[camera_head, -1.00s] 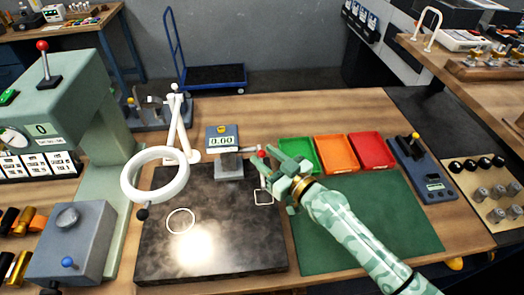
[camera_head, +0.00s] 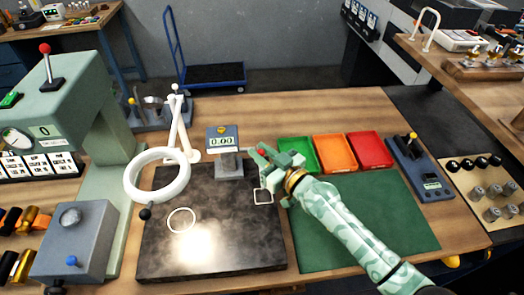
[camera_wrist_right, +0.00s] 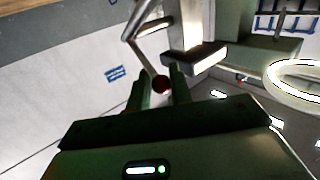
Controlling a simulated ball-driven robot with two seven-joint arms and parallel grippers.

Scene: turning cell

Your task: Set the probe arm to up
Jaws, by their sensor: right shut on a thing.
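The gauge (camera_head: 222,141) with a "0.00" display stands at the back edge of the dark surface plate (camera_head: 210,245). Its thin probe arm (camera_wrist_right: 145,60) ends in a red ball knob (camera_wrist_right: 161,84). My right gripper (camera_head: 261,155) is at the gauge's right side. In the right wrist view the gripper (camera_wrist_right: 161,90) is shut on the red knob, with one finger on each side. In the head view the fingers hide part of the arm, so its exact tilt is hard to tell. My left gripper is not in view.
A white ring magnifier (camera_head: 157,174) stands left of the gauge. Green (camera_head: 298,153), orange (camera_head: 336,153) and red (camera_head: 369,151) trays lie behind a green mat (camera_head: 370,220). A grey-green press (camera_head: 70,110) stands at left. The front of the plate is clear.

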